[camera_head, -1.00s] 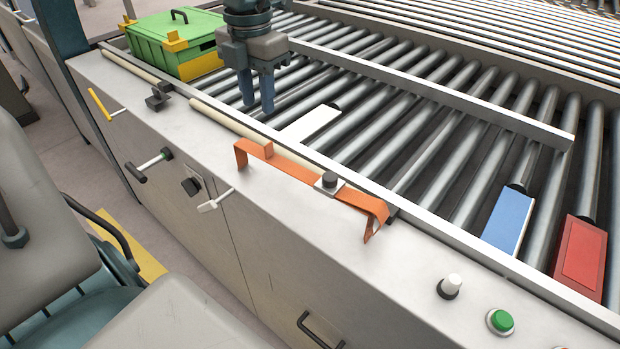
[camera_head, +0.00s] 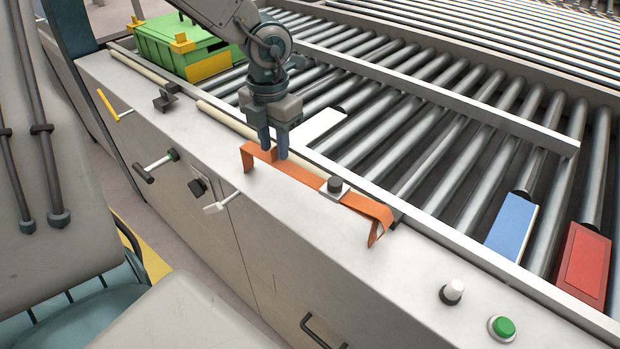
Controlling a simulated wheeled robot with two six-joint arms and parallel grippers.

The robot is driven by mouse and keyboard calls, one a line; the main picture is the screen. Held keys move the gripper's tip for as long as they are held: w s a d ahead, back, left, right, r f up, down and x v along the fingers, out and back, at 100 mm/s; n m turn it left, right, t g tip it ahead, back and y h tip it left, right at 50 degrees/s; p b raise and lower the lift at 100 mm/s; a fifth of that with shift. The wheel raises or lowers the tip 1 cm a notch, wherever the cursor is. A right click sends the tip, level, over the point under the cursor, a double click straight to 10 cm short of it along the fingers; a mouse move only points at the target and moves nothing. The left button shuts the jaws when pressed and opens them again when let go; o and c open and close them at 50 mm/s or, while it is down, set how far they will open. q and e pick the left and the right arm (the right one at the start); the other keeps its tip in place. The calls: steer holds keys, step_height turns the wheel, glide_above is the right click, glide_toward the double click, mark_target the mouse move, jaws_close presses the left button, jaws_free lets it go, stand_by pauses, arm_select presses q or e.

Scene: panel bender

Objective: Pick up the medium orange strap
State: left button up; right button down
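My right gripper is not in view.
The ledge also carries a white knob (camera_head: 453,291), a green button (camera_head: 503,328) and a black bracket (camera_head: 165,99). A green box (camera_head: 180,45) stands at the back left. White, blue (camera_head: 511,226) and red (camera_head: 583,262) blocks lie on the rollers.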

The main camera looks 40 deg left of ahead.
arm_select(q)
steer(key=shift+r, duration=0.1)
jaws_close()
